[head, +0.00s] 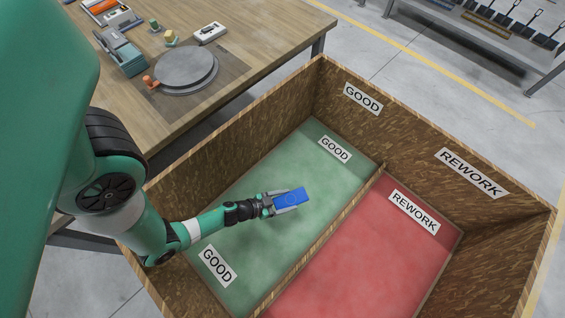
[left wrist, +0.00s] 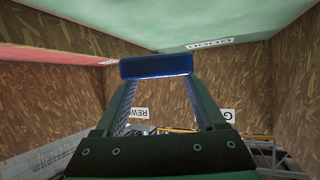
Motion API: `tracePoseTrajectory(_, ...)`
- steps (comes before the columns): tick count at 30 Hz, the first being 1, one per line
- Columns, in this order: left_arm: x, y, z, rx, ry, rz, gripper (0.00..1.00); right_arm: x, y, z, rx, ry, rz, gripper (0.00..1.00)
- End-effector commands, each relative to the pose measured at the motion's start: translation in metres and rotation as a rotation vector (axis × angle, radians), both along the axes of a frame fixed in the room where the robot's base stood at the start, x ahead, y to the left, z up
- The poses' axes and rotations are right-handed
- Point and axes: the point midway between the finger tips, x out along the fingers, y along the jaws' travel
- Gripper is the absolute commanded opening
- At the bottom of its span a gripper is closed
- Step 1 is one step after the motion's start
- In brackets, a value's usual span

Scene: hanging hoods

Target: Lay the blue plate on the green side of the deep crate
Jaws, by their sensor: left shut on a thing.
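The blue plate (head: 290,198) is held in my left gripper (head: 279,203), which is shut on it. In the head view the gripper and plate are over the green side (head: 240,240) of the deep crate (head: 385,150). I cannot tell exactly how high above the floor the plate is. In the left wrist view the plate (left wrist: 156,66) lies across the fingertips of my left gripper (left wrist: 158,80), with the green floor (left wrist: 150,25) beyond it. My right gripper is not in view.
A low divider (head: 320,238) separates the green side from the red side (head: 360,255). High wooden walls surround both. GOOD labels (head: 217,266) lie on the green floor. A workbench (head: 250,22) with a round grey turntable (head: 187,70) stands at the upper left.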

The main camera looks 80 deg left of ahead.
Motion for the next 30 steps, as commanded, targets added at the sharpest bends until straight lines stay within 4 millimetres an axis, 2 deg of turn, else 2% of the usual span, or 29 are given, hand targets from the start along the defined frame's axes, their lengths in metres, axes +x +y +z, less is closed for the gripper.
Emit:
tracePoseTrajectory(5, -0.001, 0.001, -0.005, 0.002, -0.003, 0.003, 0.06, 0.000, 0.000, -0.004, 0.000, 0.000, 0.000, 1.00)
tracePoseTrajectory(8, -0.001, 0.000, -0.021, 0.002, -0.003, 0.003, 0.06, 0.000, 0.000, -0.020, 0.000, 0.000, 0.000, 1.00)
tracePoseTrajectory(12, 0.000, 0.000, -0.053, 0.003, -0.004, 0.001, 0.06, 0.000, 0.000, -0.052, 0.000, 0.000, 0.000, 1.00)
tracePoseTrajectory(15, 0.000, 0.000, -0.067, 0.003, -0.004, 0.001, 0.06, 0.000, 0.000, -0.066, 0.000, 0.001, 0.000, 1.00)
tracePoseTrajectory(20, 0.000, 0.000, -0.066, 0.003, -0.004, 0.001, 0.06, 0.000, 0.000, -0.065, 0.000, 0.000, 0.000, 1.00)
tracePoseTrajectory(27, 0.000, 0.000, -0.103, 0.003, -0.004, 0.001, 0.06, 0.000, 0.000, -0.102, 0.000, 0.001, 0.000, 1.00)
tracePoseTrajectory(30, 0.000, 0.000, -0.104, 0.003, -0.005, 0.001, 0.06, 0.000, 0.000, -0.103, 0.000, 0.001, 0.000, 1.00)
